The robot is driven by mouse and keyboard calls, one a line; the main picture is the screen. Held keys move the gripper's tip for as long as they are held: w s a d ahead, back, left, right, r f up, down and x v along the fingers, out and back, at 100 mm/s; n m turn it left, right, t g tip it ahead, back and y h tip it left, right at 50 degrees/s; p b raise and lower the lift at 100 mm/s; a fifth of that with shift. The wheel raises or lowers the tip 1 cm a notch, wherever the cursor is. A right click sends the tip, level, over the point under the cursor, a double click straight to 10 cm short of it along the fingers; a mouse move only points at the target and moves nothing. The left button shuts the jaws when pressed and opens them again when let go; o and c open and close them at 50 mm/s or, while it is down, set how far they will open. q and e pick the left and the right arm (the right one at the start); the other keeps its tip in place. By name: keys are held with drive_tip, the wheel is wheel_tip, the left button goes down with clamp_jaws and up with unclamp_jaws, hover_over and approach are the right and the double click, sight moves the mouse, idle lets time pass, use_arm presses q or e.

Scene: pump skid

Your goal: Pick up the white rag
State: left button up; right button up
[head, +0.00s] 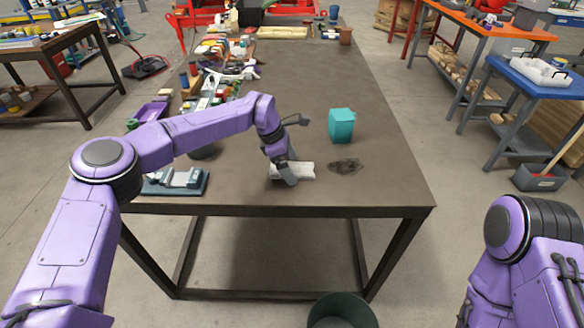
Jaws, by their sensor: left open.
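The white rag (304,170) lies flat on the dark table (390,190) near its front edge. My left gripper (291,181) reaches down over the rag from above and covers part of it. The gripper is open; its fingertips are small and partly hidden, and I cannot tell whether they touch the rag. My right gripper is out of view; only part of my right arm shows at the lower right.
A teal box (342,125) stands behind the rag, and a dark stain (345,166) lies right of it. A grey-blue fixture (176,181) sits at the front left. Tools and bottles clutter the table's left side. A dark bin (341,312) stands on the floor in front.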

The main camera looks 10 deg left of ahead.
sight(296, 167)
use_arm(q)
drive_tip(key=c, duration=1.1)
drive_tip(key=shift+r, duration=0.1)
drive_tip(key=shift+c, duration=0.2)
drive_tip(key=shift+r, duration=0.25)
drive_tip(key=r, duration=0.3)
drive_tip(key=shift+s+b, duration=0.2)
drive_tip(key=shift+b, duration=0.2)
drive_tip(key=s+d+r+b, duration=0.3)
drive_tip(key=s+r, duration=0.6)
drive_tip(key=s, duration=0.4)
drive_tip(key=shift+d+r, duration=0.15)
drive_tip(key=shift+d, duration=0.35)
